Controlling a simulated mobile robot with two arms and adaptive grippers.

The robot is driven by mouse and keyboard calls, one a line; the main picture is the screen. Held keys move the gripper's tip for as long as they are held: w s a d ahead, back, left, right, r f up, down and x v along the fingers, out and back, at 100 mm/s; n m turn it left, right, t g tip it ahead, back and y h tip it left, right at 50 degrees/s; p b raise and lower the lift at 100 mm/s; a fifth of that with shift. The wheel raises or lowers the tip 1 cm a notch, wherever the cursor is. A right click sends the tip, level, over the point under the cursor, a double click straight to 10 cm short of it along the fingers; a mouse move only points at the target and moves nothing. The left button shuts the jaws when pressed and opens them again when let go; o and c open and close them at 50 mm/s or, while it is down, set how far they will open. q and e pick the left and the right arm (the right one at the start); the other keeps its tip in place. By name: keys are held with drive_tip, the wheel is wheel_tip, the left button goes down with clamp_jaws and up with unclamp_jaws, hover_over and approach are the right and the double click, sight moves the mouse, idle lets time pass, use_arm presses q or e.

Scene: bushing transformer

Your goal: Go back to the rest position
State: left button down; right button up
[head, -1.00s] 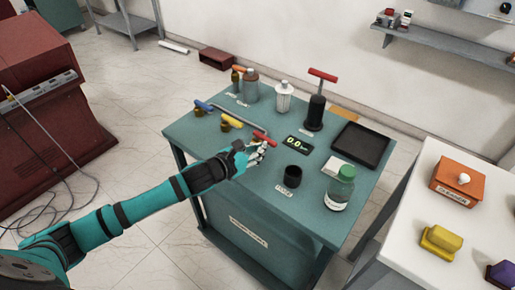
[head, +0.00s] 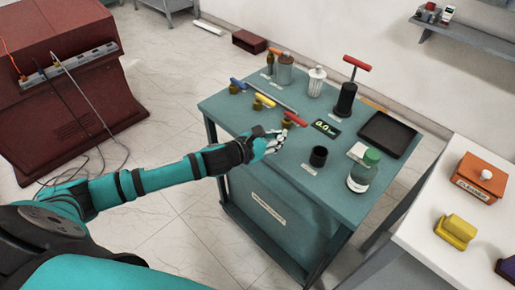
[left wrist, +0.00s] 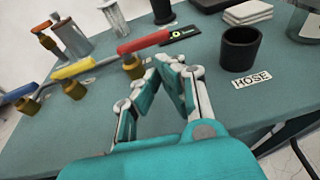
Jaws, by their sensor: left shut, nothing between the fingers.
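My left gripper (head: 274,140) is at the near left edge of the teal table (head: 300,198), beside a red-handled valve (head: 292,119). In the left wrist view the gripper (left wrist: 171,62) has its fingers together with nothing between them. The red-handled valve (left wrist: 140,45) with its brass body lies just beyond the fingertips, apart from them as far as I can see. A black cup (left wrist: 238,48) stands to the right behind a HOSE label (left wrist: 252,78). My right gripper is not in view.
The table also holds a yellow-handled valve (head: 264,101), a black pump with red handle (head: 347,88), a green-capped bottle (head: 364,170) and a black tray (head: 387,134). A white table (head: 437,210) stands at right. A dark red cabinet (head: 60,95) with cables stands at left.

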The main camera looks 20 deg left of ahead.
use_arm(q)
drive_tip(key=v, duration=0.2)
drive_tip(key=shift+s+a+f, duration=0.15)
drive_tip(key=shift+s+f, duration=0.05)
drive_tip(key=shift+s, duration=0.2)
drive_tip(key=s+f+m+g+y+b, duration=0.1)
drive_tip(key=s+f+m+g+y, duration=0.3)
drive_tip(key=s+m, duration=1.15)
drive_tip(key=s+f+m+g+y, duration=0.2)
drive_tip(key=s+f+m+g, duration=0.45)
drive_tip(key=s+m, duration=0.9)
wheel_tip(320, 180, down, 25)
drive_tip(key=w+m, duration=0.2)
drive_tip(key=s+a+f+g, duration=0.2)
drive_tip(key=s+a+f, duration=0.1)
drive_tip(key=s+f, duration=1.5)
drive_tip(key=shift+m, duration=0.3)
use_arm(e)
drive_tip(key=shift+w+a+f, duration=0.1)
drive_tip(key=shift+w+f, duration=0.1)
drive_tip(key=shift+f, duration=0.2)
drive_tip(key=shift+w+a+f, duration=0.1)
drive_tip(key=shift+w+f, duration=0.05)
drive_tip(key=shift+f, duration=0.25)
